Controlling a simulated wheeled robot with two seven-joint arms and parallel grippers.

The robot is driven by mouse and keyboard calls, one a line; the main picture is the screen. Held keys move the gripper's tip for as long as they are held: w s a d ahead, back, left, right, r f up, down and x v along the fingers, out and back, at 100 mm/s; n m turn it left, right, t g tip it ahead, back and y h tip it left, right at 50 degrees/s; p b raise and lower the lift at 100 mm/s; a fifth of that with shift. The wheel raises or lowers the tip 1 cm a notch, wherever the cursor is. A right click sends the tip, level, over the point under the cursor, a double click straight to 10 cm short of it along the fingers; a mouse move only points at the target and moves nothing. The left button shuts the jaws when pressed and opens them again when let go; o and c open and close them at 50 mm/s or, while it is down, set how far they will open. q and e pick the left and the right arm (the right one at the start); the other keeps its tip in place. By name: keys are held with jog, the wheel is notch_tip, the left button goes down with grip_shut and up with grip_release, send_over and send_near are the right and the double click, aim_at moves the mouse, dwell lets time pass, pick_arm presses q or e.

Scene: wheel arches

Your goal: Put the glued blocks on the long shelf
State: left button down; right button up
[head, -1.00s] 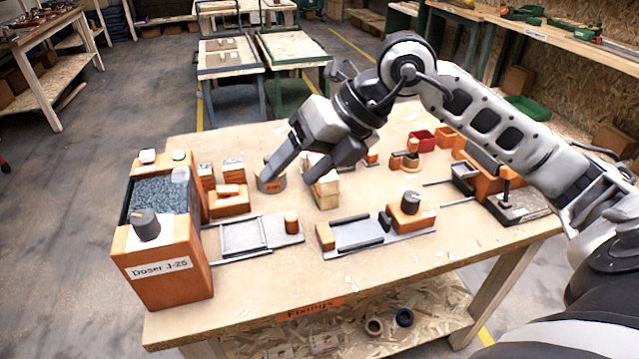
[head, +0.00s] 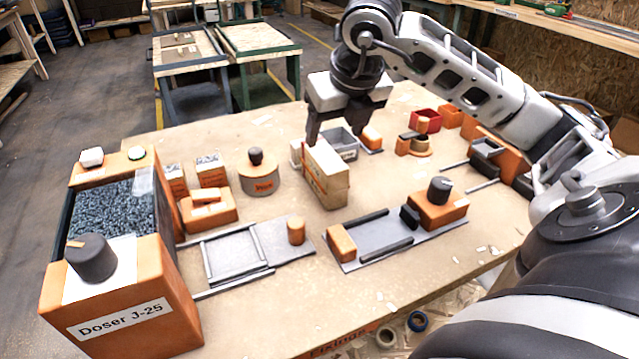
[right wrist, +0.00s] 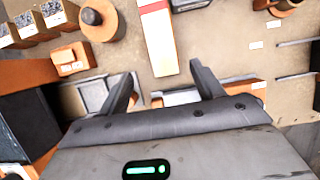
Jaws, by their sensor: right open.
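The glued blocks (head: 327,180) stand on the table as one pale wooden piece near its middle. In the right wrist view the glued blocks (right wrist: 158,45) show as a long pale strip with a red-marked side, beyond my fingertips and roughly in line with the gap between them. My right gripper (head: 335,128) points down at the far upper end of the blocks. In the right wrist view its fingers (right wrist: 163,82) are apart with nothing between them. I cannot tell whether a finger touches the blocks. My left gripper is not in view. I cannot tell which surface is the long shelf.
The Doser J-25 box (head: 120,270) stands at the table's left end. A round orange-and-grey pot (head: 259,178) is left of the blocks. Metal slide fixtures (head: 235,255) and (head: 385,235) lie in front. A red bin (head: 426,120) stands farther right. Some bare tabletop surrounds the blocks.

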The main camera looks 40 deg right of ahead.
aim_at(327, 160)
jog(key=x, duration=0.7)
jog(key=shift+s, duration=0.1)
jog(key=shift+d+x, duration=0.2)
jog(key=shift+x, duration=3)
jog(key=shift+r, duration=0.1)
jog(key=c, duration=1.2)
